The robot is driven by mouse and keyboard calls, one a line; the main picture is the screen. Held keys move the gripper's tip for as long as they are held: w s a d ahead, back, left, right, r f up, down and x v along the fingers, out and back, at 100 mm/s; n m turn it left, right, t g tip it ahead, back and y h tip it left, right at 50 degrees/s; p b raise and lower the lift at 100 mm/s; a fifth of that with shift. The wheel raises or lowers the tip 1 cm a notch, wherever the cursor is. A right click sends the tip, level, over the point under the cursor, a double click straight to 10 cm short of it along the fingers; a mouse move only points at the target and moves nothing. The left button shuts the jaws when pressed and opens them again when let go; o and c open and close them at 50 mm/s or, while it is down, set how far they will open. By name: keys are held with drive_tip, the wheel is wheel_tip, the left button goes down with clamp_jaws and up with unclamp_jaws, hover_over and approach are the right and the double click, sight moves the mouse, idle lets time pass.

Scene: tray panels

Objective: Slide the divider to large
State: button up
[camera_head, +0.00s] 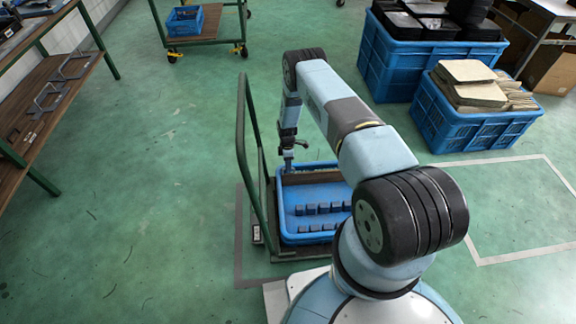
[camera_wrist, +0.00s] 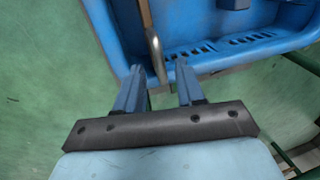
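The blue tray (camera_head: 280,212) sits on a cart, partly hidden behind my arm. A brown divider (camera_head: 312,177) crosses the tray towards its far end. My gripper (camera_head: 288,160) points down at the tray's far left corner, by the divider's left end. In the wrist view, the divider (camera_wrist: 145,14) ends in a bent metal piece (camera_wrist: 155,52) at the tray's edge. My gripper's two fingers (camera_wrist: 160,76) are apart, and the metal piece's tip lies between or just beyond their tips. I see no contact on both sides. The divider's right end is hidden in the head view.
Several dark blocks (camera_head: 318,209) stand in rows in the tray. The cart's green handle frame (camera_head: 241,150) rises close to the left of my gripper. Full blue crates (camera_head: 470,125) stand at the right. The floor on the left is clear.

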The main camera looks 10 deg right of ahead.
drive_tip(key=shift+f, duration=0.45)
drive_tip(key=shift+s, duration=0.1)
clamp_jaws()
idle(0.4)
